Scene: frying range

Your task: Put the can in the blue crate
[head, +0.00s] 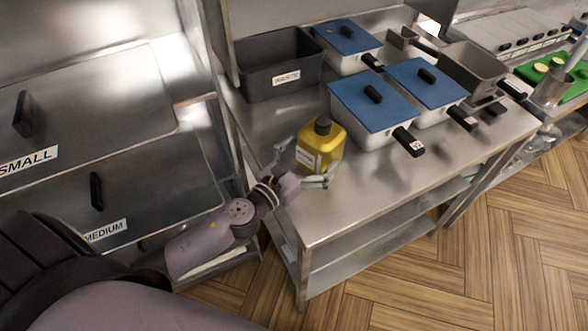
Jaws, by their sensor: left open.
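A yellow can (320,146) with a black cap and a pale label stands upright on the steel table (400,190), near its left front edge. My left gripper (306,170) is open at the can, with one finger on its left side and the other at its lower front right. I cannot tell whether the fingers touch it. I cannot make out a blue crate for sure; only a small blue patch (578,25) shows at the far right top edge.
A dark grey bin (275,60) with a white label stands behind the can. Several white fryer containers with blue lids (375,100) and black handles stand to the right. Metal baskets and a green board (568,72) lie further right. The table's front right strip is clear.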

